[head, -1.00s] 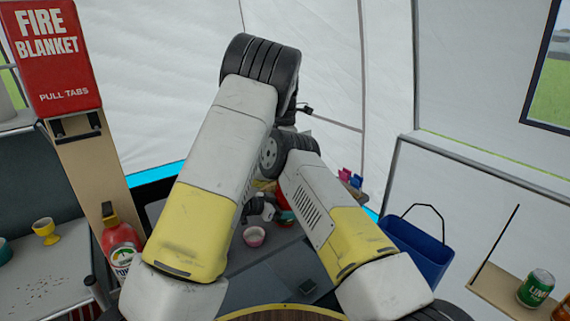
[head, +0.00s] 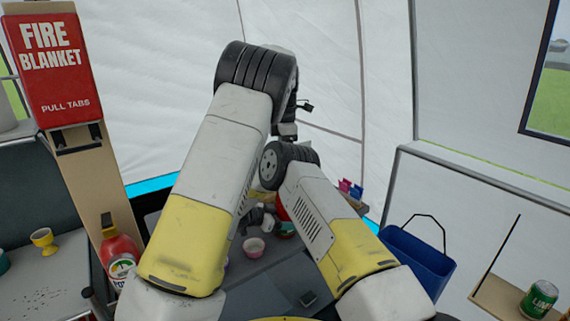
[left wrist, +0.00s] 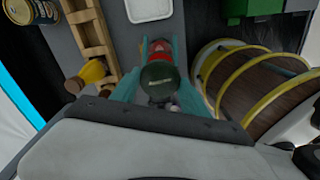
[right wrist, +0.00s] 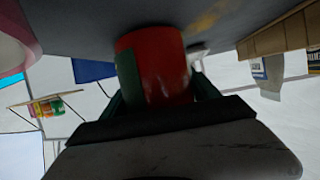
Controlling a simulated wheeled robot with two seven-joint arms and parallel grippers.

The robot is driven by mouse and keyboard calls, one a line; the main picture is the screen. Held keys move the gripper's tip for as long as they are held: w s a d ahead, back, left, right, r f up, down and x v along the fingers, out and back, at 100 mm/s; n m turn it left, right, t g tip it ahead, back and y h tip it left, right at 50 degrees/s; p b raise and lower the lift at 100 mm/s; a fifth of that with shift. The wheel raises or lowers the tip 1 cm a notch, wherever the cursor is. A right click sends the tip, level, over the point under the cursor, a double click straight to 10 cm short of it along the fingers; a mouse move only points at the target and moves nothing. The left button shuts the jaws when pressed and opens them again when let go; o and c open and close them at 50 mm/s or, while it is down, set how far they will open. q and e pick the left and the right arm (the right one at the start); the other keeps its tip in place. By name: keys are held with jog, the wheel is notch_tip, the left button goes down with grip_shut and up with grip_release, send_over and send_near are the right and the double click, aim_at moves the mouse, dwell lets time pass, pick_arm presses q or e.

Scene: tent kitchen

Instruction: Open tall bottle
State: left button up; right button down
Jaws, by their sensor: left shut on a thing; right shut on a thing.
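The bottle has a dark cap (left wrist: 160,79) and a red body with a green patch. In the left wrist view it is seen end-on, cap toward the camera, between the teal fingers of my left gripper (left wrist: 158,85), which is shut on it at the cap end. In the right wrist view the red body (right wrist: 163,65) sits between the teal fingers of my right gripper (right wrist: 157,88), which is shut on it. In the head view my arms hide both grippers and most or all of the bottle. I cannot tell whether cap and body are apart.
A pink cup (head: 253,247) stands on the grey counter beyond my arms. A red extinguisher-like bottle (head: 119,255) is at left, near a yellow egg cup (head: 44,240). A blue bin (head: 418,262) hangs at right, near a green can (head: 539,298). A barrel (left wrist: 235,90) is close beside my left gripper.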

jog(key=shift+c, duration=0.6)
grip_release()
jog(key=shift+a, duration=0.1)
